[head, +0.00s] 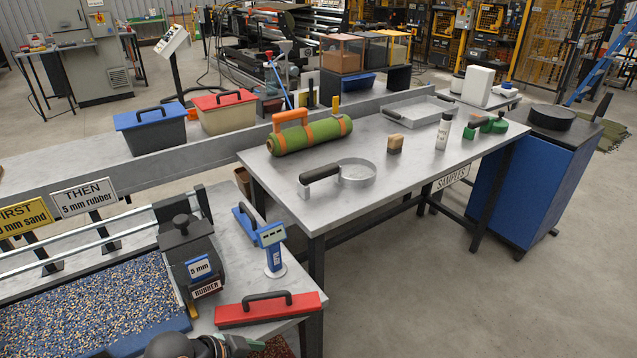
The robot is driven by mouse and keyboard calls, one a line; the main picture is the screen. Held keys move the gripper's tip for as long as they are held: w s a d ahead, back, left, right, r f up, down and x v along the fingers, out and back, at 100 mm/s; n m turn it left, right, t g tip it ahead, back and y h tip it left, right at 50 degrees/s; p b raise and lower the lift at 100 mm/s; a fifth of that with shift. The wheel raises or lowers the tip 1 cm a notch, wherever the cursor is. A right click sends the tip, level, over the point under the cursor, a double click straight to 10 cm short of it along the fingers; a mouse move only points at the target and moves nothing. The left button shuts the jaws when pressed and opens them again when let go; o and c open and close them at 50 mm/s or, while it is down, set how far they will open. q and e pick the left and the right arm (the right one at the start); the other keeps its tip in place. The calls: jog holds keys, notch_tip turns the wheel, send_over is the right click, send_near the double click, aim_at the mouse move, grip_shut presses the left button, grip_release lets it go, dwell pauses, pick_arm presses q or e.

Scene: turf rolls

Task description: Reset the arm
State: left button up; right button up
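A dark, rounded part of one of my arms shows at the bottom edge, just below the red-based tool, and is cut off by the frame. I cannot make out any fingertips on it, and I cannot tell which arm it belongs to. Neither gripper shows clearly, so I see nothing held. A green turf roll (311,137) with orange straps and an orange handle lies on the grey metal table (290,185).
Nearby are a red-based handled tool (268,309), a dark hopper box (191,255) and a blue-white gauge (272,248). Floor at lower right is clear.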

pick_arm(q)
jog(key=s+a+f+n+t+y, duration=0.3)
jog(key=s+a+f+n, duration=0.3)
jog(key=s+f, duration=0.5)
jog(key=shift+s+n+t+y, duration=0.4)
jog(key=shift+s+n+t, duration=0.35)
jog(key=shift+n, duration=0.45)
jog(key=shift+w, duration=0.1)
